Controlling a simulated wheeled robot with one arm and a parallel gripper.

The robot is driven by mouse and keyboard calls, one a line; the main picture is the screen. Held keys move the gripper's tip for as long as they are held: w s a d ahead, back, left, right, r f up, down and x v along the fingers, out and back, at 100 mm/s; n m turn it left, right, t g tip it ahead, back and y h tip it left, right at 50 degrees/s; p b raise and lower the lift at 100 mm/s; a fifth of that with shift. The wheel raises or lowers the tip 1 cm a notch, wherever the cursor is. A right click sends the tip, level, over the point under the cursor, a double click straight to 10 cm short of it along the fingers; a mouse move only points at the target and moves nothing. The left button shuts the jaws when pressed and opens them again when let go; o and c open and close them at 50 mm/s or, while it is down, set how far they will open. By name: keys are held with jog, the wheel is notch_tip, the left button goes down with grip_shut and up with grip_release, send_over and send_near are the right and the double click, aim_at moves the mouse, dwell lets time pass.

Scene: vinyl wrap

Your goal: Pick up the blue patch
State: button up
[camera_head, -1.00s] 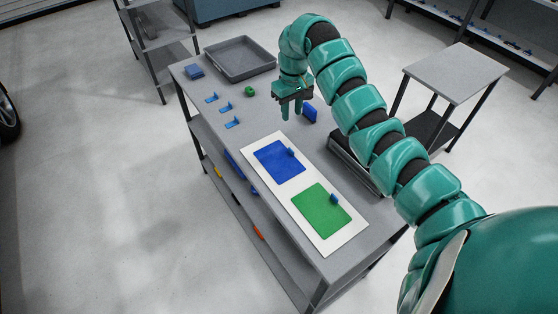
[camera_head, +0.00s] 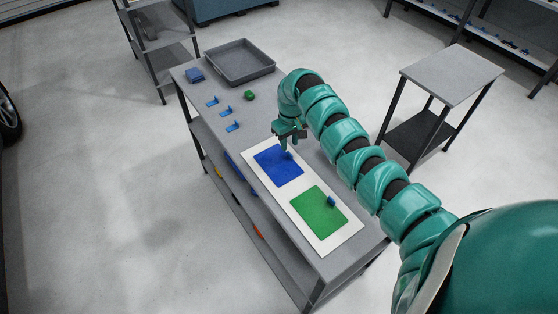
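The blue patch (camera_head: 277,167) is a flat blue square on the upper half of a white sheet (camera_head: 318,237) on the grey workbench. A small blue tab stands at its right edge, now mostly covered by my gripper. My gripper (camera_head: 287,152) is at the patch's upper right edge, pointing down, with its fingertips at or just above the tab. The fingers are small and overlap the tab, so I cannot tell whether they are open or shut on it. The patch lies flat on the sheet.
A green patch (camera_head: 318,212) with a blue tab (camera_head: 331,201) lies lower on the same sheet. A grey tray (camera_head: 240,80), a blue block (camera_head: 194,75), a green object (camera_head: 249,95) and several small blue pieces (camera_head: 226,110) are at the bench's far end. A side table (camera_head: 452,74) stands right.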

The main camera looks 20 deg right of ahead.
aim_at(278, 162)
jog(key=shift+s+f+p, duration=0.1)
jog(key=shift+f+p, duration=0.35)
jog(key=shift+p, duration=0.1)
jog(key=shift+d+f+p, duration=0.2)
jog(key=shift+f+p, duration=0.85)
jog(key=shift+f, duration=1.25)
jog(key=shift+c, duration=0.4)
grip_shut()
